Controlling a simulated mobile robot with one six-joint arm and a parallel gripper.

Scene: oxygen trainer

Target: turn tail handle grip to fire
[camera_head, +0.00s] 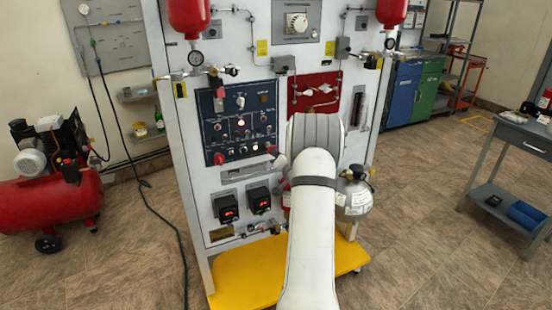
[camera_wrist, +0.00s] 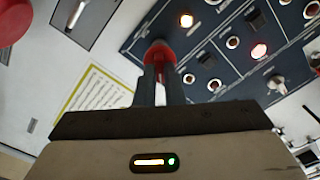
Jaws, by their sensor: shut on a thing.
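A red handle grip (camera_wrist: 160,52) sits near the edge of the dark blue switch panel, between my gripper's fingertips (camera_wrist: 160,75) in the wrist view. The fingers are shut on it, and they hide part of it. In the head view the red handle (camera_head: 271,149) shows at the panel's lower right corner, with my gripper (camera_head: 277,158) against it; my arm hides much of the gripper. Another red handle (camera_head: 218,158) is at the panel's lower left. I cannot read the handle labels or the turn position.
The blue panel (camera_head: 232,108) has switches and lit lamps. A red panel (camera_head: 314,88) is to its right. A grey cylinder (camera_head: 354,196) stands beside my arm. A yellow base (camera_head: 240,275) juts out below. A red compressor (camera_head: 50,210) is left and a workbench (camera_head: 520,134) right.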

